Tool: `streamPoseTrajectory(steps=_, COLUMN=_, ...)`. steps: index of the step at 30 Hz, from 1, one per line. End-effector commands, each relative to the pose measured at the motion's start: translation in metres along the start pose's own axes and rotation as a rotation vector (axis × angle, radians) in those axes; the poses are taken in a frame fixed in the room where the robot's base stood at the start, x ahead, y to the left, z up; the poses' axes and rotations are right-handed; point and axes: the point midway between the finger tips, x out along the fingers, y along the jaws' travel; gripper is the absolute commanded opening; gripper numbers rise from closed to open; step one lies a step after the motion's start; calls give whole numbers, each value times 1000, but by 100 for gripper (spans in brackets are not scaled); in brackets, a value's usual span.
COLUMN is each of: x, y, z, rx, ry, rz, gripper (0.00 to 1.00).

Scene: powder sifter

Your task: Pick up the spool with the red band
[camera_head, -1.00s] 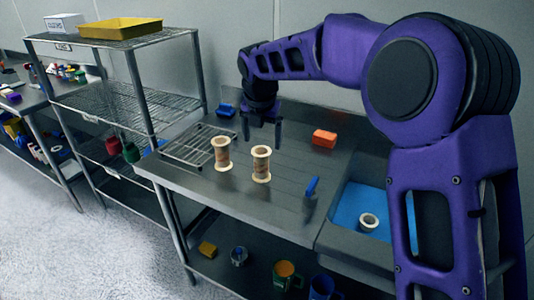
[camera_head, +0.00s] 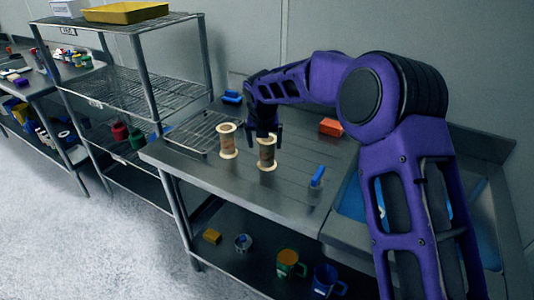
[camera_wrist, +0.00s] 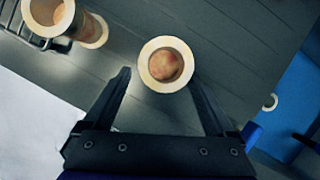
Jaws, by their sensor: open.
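Two pale-flanged spools with brownish windings stand upright on the metal counter (camera_head: 220,180): a left spool (camera_head: 227,141) and a right spool (camera_head: 267,155). I cannot clearly make out a red band on either. My gripper (camera_head: 266,140) is open, pointing down at the right spool, with its fingers at about the spool's upper part. In the wrist view the right spool (camera_wrist: 166,64) shows end-on between and just beyond the open fingertips (camera_wrist: 160,78). The left spool (camera_wrist: 72,20) is at the upper left there, outside the fingers.
A wire rack (camera_head: 193,133) lies beside the left spool. A red-orange block (camera_head: 331,127) and a blue-handled item (camera_head: 317,177) are on the counter to the right. A sink with a blue bottom (camera_head: 350,203) lies further right. Wire shelving (camera_head: 120,88) stands at left.

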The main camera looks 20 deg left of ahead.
Motion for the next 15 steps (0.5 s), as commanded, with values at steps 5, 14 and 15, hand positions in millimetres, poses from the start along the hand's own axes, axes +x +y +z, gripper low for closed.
streamPoseTrajectory(steps=5, x=21, y=-4, z=1, rx=0, ry=2, rz=-1, gripper=90)
streamPoseTrajectory(steps=14, x=52, y=-5, z=3, rx=0, ry=0, rz=0, gripper=90)
streamPoseTrajectory(steps=15, x=52, y=-5, z=3, rx=0, ry=-1, rz=0, gripper=90)
